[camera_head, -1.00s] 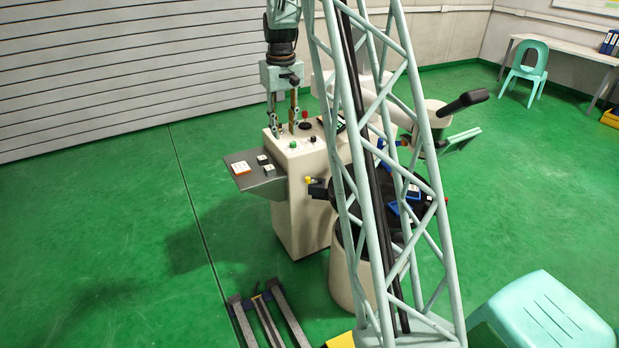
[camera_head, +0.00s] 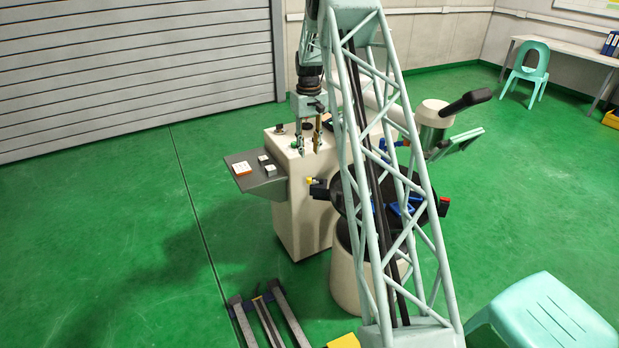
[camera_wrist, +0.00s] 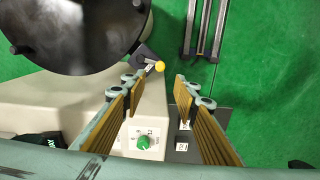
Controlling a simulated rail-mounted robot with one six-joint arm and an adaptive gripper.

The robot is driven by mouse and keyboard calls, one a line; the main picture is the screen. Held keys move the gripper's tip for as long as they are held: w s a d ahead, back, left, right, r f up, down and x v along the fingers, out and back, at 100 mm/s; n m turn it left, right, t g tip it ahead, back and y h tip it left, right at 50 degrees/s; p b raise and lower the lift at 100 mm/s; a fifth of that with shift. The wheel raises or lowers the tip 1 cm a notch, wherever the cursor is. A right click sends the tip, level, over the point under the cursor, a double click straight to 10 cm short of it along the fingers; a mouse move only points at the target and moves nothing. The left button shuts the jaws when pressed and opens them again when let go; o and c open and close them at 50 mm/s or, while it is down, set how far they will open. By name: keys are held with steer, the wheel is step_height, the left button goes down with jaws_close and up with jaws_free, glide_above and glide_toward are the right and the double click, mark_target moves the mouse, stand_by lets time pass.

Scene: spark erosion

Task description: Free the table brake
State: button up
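A small lever with a yellow ball knob (camera_head: 310,181) sits on a dark bracket beside the round black table (camera_head: 338,200); I take it for the table brake. In the wrist view, the yellow knob (camera_wrist: 159,66) lies just beyond the fingertips, between their lines, and the black table (camera_wrist: 75,38) fills the upper left. My gripper (camera_head: 308,150) is open and empty above the front edge of the cream cabinet (camera_head: 300,215). Its brass-coloured fingers (camera_wrist: 155,87) stand wide apart in the wrist view, apart from the knob.
A green knob (camera_wrist: 143,142) is on the cabinet's panel, below the left finger in the wrist view. A grey side shelf (camera_head: 243,185) holds small boxes (camera_head: 243,168). Dark rails (camera_head: 268,318) lie on the floor. My lattice arm hides part of the black table.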

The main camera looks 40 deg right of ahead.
mark_target(309, 178)
steer(key=shift+f, duration=0.1)
steer(key=shift+f+b, duration=1.4)
steer(key=shift+f, duration=5.4)
steer(key=c, duration=0.9)
